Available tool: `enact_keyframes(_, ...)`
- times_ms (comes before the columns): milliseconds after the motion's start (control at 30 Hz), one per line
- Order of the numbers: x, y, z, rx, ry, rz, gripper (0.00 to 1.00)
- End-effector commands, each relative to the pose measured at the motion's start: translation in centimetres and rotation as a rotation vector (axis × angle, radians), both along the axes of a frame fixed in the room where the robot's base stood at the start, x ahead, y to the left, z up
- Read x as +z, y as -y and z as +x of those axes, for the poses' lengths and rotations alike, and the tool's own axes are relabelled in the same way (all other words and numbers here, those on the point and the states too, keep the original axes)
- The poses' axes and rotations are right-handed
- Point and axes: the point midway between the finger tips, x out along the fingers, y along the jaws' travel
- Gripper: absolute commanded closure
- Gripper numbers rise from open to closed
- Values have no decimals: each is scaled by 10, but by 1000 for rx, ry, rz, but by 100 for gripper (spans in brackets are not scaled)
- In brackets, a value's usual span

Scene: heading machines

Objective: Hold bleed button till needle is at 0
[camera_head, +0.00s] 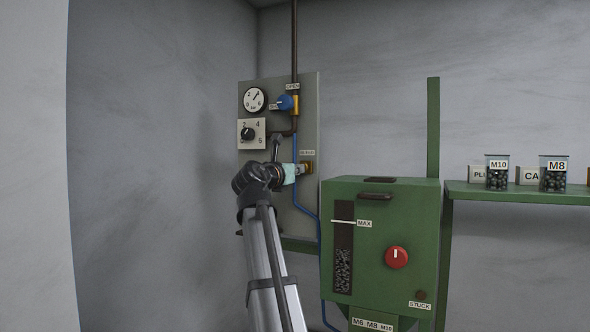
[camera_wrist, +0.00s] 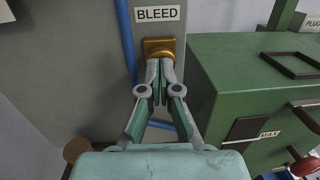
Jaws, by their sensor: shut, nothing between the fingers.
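The brass bleed button (camera_wrist: 159,46) sits on the grey panel under a BLEED label (camera_wrist: 158,14). In the head view the button (camera_head: 309,167) is at the panel's lower right. My gripper (camera_wrist: 160,65) is shut and empty. Its fingertips are at the button's lower face and appear to touch it; whether the button is pressed in cannot be told. In the head view my gripper (camera_head: 300,169) reaches the button from the left. The round white gauge (camera_head: 254,99) is at the panel's upper left. Its dark needle points to the upper right, away from the 0 mark.
A blue valve handle (camera_head: 285,102) and a regulator knob (camera_head: 248,134) are above my arm on the panel. A blue hose (camera_wrist: 126,40) runs just left of the button. A green machine box (camera_head: 382,240) stands close at right.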

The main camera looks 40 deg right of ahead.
Motion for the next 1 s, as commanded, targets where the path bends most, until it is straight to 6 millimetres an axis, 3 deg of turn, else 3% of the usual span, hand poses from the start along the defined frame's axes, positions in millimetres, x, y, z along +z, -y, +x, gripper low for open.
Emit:
enact_keyframes(200, 0, 1, 1, 0, 0, 0, 100)
enact_keyframes(433, 2, 22, 11, -1, 0, 1, 100)
enact_keyframes(1000, 3, 23, 11, -1, -1, -4, 100)
